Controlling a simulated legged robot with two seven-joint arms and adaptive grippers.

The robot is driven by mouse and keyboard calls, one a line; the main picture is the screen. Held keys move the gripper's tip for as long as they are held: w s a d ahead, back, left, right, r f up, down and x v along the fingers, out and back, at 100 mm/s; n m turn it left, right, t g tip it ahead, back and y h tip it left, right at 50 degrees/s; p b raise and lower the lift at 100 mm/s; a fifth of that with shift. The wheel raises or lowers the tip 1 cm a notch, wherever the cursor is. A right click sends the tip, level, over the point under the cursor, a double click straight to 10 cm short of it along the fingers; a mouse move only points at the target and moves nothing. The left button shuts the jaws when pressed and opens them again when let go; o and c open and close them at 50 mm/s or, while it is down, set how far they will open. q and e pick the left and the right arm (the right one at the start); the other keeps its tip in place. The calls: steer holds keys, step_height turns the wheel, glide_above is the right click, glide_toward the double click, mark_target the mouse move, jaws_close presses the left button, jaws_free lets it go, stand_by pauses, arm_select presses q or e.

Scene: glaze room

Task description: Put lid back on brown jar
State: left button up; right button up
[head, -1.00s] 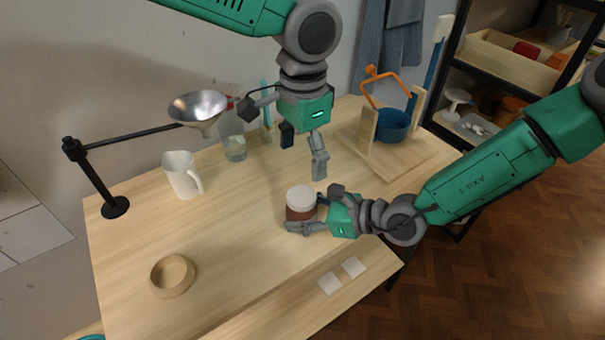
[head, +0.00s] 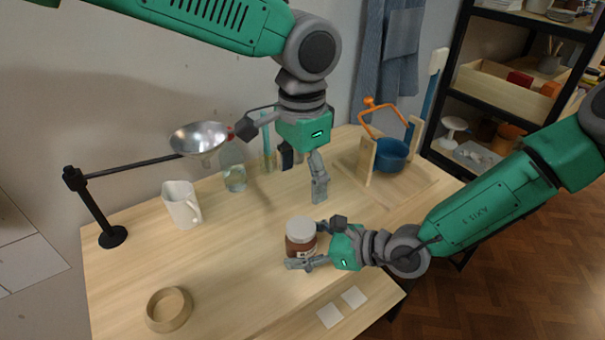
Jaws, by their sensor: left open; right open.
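The brown jar (head: 301,247) stands upright on the wooden table, in the middle of the head view. A white lid (head: 300,229) sits on top of the jar and looks level; I cannot tell how tightly it is seated. My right gripper (head: 316,244) is open at the jar's right side, with one finger in front of the jar and the other behind it. I cannot tell whether its fingers touch the jar. My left gripper (head: 304,175) is open and empty, pointing down above and behind the jar, clear of the lid.
A metal funnel (head: 200,138) on a black stand, a white pitcher (head: 181,205) and a clear bottle (head: 233,172) stand at the left back. A wooden ring-shaped bowl (head: 168,309) is front left. A blue pot (head: 391,155) stands in a wooden frame back right.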

steer(key=v, duration=1.1)
steer(key=shift+d+r, duration=0.15)
steer(key=shift+d, duration=0.15)
steer(key=shift+a, duration=0.1)
